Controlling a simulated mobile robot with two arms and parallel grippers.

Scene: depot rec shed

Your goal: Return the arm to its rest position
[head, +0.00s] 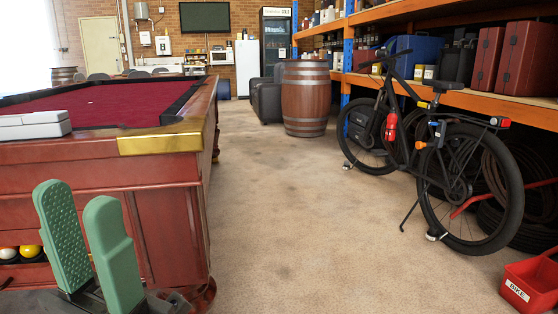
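My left gripper (88,240) shows at the lower left, with two green padded fingers pointing up. The fingers stand apart with a gap between them, and nothing is held there. It is in front of the near side of a pool table (165,195) with a red cloth and wooden body. My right gripper and its arm are not in this view.
A white case (35,125) lies on the pool table's corner. Pool balls (30,251) sit in a slot below. A black bicycle (440,160), a barrel (305,98), loaded shelves (460,95) and a red bin (533,284) line the right. The middle floor (290,210) is clear.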

